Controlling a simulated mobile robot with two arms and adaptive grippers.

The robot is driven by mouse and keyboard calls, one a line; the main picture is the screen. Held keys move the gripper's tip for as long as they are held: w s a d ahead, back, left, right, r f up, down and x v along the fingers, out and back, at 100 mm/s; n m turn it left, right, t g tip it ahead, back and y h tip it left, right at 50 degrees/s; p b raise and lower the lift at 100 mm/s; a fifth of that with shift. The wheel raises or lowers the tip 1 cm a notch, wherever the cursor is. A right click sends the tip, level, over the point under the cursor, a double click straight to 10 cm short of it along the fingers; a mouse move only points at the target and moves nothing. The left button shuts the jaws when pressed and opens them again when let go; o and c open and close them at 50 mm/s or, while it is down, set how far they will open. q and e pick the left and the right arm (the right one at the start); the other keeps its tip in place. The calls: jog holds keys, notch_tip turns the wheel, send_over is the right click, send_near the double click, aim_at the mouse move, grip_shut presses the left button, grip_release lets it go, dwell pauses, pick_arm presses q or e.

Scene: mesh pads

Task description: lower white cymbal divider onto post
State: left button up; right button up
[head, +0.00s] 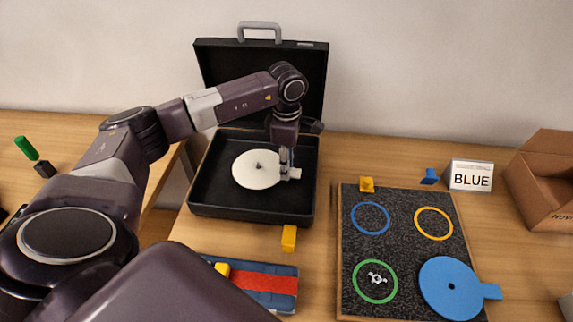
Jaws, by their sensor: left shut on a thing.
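The white cymbal divider (250,178) is a round flat disc with a small tab on its right side. It is inside the open black case (250,211), over the case floor. A small dark spot shows near its middle; I cannot tell whether this is the post through its hole or just the hole. My left gripper (287,172) reaches down into the case and is shut on the divider's tab. Whether the divider rests on the floor or hangs slightly above it is unclear. My right gripper is not in view.
The case lid (225,75) stands open behind. A dark mesh pad (402,250) at right bears coloured rings and a blue disc (440,285). A BLUE card (470,176) and cardboard box (545,175) stand beyond. A yellow block (289,238) lies before the case.

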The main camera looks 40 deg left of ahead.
pick_arm(q)
jog(key=o, duration=1.2)
notch_tip(320, 180, up, 12)
jog(key=shift+f, duration=0.1)
dwell(0.5)
